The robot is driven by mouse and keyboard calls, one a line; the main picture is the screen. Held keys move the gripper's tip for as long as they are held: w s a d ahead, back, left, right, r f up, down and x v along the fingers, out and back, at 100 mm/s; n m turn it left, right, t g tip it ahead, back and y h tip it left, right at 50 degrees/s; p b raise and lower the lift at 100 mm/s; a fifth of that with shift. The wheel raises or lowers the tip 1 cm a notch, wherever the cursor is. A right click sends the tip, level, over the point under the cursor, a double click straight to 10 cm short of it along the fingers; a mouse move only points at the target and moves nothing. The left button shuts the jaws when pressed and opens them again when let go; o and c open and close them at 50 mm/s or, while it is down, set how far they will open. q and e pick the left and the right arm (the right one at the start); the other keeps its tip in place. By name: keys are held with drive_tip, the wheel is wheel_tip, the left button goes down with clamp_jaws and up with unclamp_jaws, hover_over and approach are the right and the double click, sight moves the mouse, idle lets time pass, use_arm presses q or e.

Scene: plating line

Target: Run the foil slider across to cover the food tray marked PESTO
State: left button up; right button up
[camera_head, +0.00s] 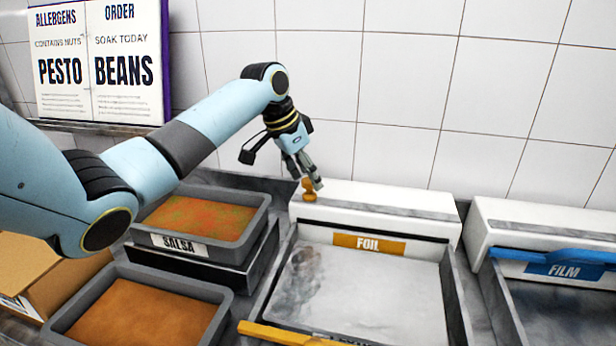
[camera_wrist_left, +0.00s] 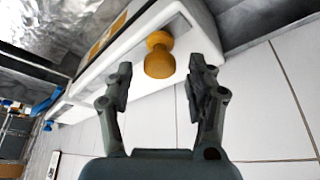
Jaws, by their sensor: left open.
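The foil dispenser (camera_head: 375,192) is a white box with an orange FOIL label (camera_head: 368,244). An orange slider knob (camera_head: 309,196) stands at the left end of its top. My left gripper (camera_head: 308,182) is open at this knob. In the left wrist view the knob (camera_wrist_left: 159,58) shows between the spread fingers, with a gap on each side. Below the dispenser lies a grey-rimmed tray (camera_head: 452,300) with a silvery, cloudy surface. Its front label is mostly hidden, so I cannot read PESTO there. My right gripper is out of view.
An orange bar (camera_head: 285,334) crosses the tray's front edge. A SALSA tray (camera_head: 262,215) and another brown-filled tray (camera_head: 228,305) stand to the left. A FILM dispenser (camera_head: 545,225) with a blue bar stands to the right. The tiled wall is close behind. A wall sign (camera_head: 98,60) reads PESTO under ALLERGENS.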

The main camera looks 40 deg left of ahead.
use_arm(q)
drive_tip(key=v, duration=1.1)
drive_tip(key=shift+s, duration=0.1)
